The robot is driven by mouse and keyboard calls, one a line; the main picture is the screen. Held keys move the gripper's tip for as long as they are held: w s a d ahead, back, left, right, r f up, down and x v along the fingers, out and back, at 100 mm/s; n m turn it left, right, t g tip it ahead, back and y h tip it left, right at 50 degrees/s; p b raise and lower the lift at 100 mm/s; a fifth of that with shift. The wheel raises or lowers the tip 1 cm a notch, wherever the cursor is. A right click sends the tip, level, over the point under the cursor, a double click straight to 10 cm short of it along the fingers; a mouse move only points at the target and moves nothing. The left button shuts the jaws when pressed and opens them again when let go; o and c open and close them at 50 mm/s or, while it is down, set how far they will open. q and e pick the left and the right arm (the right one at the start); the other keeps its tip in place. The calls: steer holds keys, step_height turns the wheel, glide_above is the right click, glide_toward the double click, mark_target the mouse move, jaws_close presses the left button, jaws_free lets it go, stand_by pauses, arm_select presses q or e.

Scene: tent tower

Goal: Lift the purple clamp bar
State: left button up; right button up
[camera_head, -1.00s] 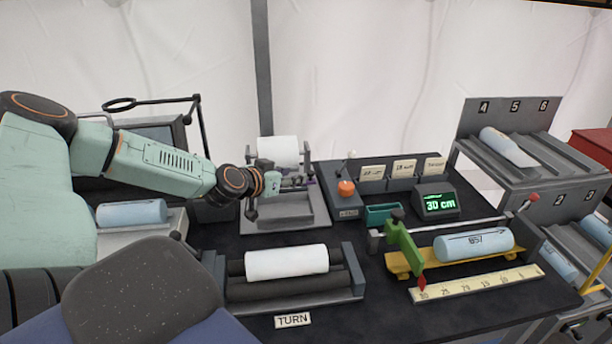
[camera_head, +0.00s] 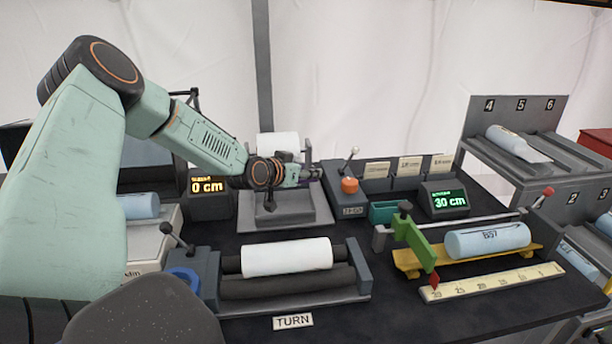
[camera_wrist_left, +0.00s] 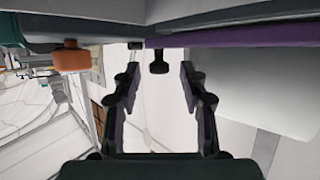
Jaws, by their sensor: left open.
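The purple clamp bar (camera_wrist_left: 240,36) runs across the upper right of the left wrist view, with a short black knob (camera_wrist_left: 159,62) by its left end. My left gripper (camera_wrist_left: 160,78) is open, with its two fingers on either side of the knob and nothing held. I cannot tell whether a finger touches the bar. In the head view, my left gripper (camera_head: 310,172) is at the rear stand, beside the white roll (camera_head: 278,147) there. My gripper and wrist hide most of the bar in this view. My right gripper is not in view.
A lever box with an orange knob (camera_head: 349,185) stands close right of the gripper. A white roll (camera_head: 287,257) lies on the front rollers. A green clamp (camera_head: 412,243) and a blue cylinder (camera_head: 487,240) are at the right. A "0 cm" display (camera_head: 208,187) stands left.

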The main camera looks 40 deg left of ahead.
arm_select(q)
steer(key=shift+r, duration=0.15)
steer(key=shift+w+f, duration=0.2)
steer(key=shift+w, duration=0.05)
steer(key=shift+c, duration=1.3)
steer(key=shift+s+r, duration=0.1)
steer(key=shift+s, duration=0.1)
steer(key=c, duration=0.4)
jaws_close()
